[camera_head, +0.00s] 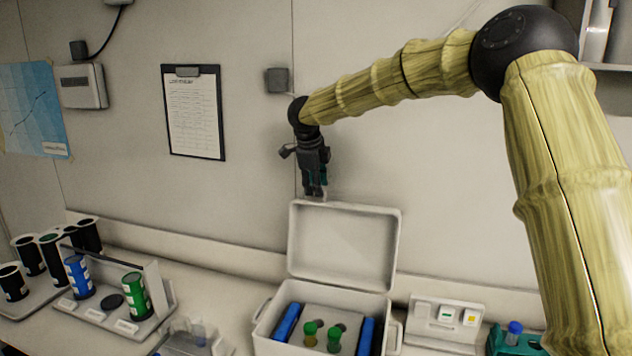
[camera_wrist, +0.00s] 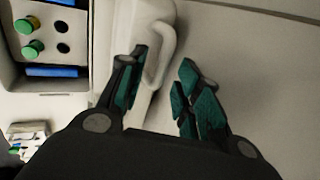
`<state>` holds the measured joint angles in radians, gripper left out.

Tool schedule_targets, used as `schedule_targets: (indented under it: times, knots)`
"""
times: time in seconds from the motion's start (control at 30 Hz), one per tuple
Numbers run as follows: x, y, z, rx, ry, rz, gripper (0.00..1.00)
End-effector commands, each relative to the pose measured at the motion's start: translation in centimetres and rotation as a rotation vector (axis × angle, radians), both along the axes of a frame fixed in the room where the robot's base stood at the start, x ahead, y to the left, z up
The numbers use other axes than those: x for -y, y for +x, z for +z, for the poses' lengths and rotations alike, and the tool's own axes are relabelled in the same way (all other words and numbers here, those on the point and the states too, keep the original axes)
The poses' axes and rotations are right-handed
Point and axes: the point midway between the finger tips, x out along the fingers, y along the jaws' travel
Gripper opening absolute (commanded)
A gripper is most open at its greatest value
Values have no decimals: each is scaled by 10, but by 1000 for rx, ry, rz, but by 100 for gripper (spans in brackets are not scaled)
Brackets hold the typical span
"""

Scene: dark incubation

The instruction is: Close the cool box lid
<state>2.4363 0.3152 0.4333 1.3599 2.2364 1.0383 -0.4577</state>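The white cool box (camera_head: 268,340) stands on the bench with its lid (camera_head: 343,247) open and upright at the back. Two green-capped tubes (camera_head: 321,332) stand in a grey rack between blue packs in the box. My gripper (camera_head: 314,190) points down at the lid's top edge, left of its middle. In the wrist view my gripper (camera_wrist: 157,92) is open, its teal-padded fingers spread apart. The lid's pale handle loop (camera_wrist: 161,52) shows between the fingers, close to the left one. I cannot tell whether a finger touches it.
Left of the box are a tray with a blue canister (camera_head: 78,277) and a green canister (camera_head: 135,296), and several black holders (camera_head: 52,258). Right of it are a small white device (camera_head: 444,318) and a teal rack (camera_head: 514,342). The wall is close behind the lid.

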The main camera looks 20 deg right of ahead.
Motion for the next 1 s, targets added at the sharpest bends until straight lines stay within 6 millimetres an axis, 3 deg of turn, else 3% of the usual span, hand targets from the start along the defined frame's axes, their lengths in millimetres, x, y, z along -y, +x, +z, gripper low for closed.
schedule_targets:
  times: [0.3,0.5,0.77,1.0]
  knots:
    - [1,1,-2,0,0,0,34]
    - [1,0,-2,0,0,0,0]
    - [-1,1,-3,1,-1,1,0]
    - [-21,6,-2,28,-20,17,0]
